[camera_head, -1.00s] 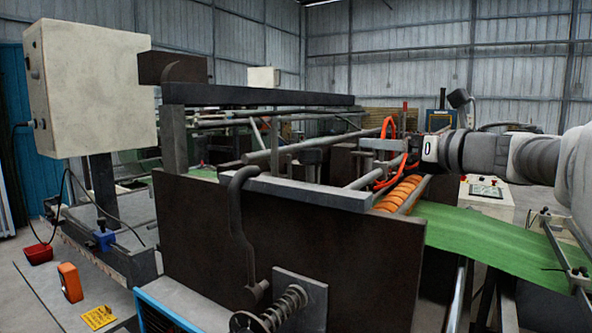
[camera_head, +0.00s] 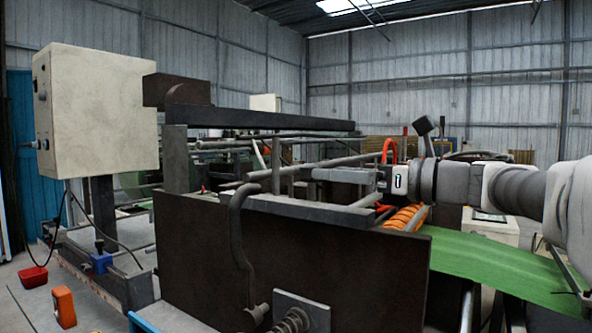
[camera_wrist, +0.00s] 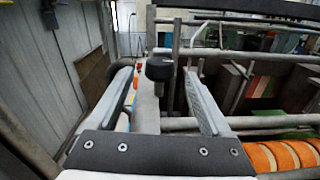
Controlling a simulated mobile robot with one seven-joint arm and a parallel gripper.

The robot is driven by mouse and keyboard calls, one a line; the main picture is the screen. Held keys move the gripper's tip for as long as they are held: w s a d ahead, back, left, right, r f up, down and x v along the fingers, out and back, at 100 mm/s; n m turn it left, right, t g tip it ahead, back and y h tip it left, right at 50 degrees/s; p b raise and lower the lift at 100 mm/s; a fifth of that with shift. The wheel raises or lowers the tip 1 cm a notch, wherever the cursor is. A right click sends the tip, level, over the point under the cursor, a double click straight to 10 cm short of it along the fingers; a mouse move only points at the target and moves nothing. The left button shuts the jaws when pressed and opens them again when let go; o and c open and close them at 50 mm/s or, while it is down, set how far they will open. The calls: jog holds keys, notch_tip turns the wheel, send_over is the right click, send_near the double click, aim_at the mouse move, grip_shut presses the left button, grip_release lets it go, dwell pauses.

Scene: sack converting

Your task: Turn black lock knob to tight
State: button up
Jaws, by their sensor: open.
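The black lock knob (camera_wrist: 159,67) shows in the wrist view as a dark round cap on a short stem. It appears between the two fingers of my gripper (camera_wrist: 157,82), near their far ends. The fingers stand apart with gaps on both sides of the knob, and I see no contact. How far the knob is from the fingertips in depth I cannot tell. In the head view my gripper (camera_head: 318,174) reaches left over the machine frame. I cannot make out the knob there.
A dark side plate (camera_head: 300,255) with a curved lever (camera_head: 237,240) stands in front. Metal bars run around my gripper. Orange rollers (camera_head: 405,218) and green sack web (camera_head: 500,265) lie below my arm. A beige control box (camera_head: 95,112) stands at left.

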aim_at(305, 171)
jog(key=x, duration=0.8)
jog(key=shift+a, duration=0.25)
jog(key=shift+w, duration=0.15)
grip_shut()
jog(key=shift+m+t+h, duration=0.3)
jog(key=shift+t, duration=0.1)
